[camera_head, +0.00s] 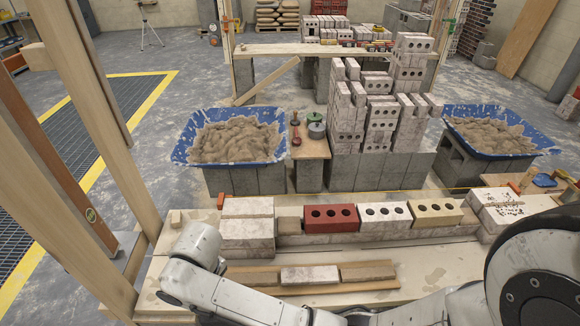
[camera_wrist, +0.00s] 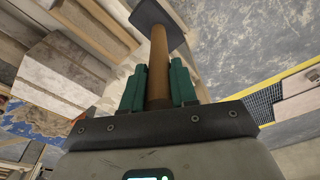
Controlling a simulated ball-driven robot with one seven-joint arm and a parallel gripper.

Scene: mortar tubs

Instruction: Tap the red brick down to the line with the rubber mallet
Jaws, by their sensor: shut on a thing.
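The red brick (camera_head: 331,217), with holes in its front face, sits on the low brick course in the head view, between a pale brick at left and a white holed brick (camera_head: 384,214) at right. In the wrist view, the teal fingers of my gripper (camera_wrist: 158,85) are shut on the wooden handle of the rubber mallet (camera_wrist: 158,50). Its dark flat head (camera_wrist: 158,14) is beyond the fingertips, apart from any brick as far as I can see. The gripper and mallet do not show in the head view. A thin yellow line (camera_head: 458,190) shows behind the course at right.
A yellow holed brick (camera_head: 434,213) continues the course. Blue mortar tubs stand behind at left (camera_head: 178,150) and right (camera_head: 540,149), with stacked bricks (camera_head: 378,110) between. Wooden posts (camera_head: 115,160) rise at left. Loose bricks (camera_head: 310,275) lie on the front planks.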

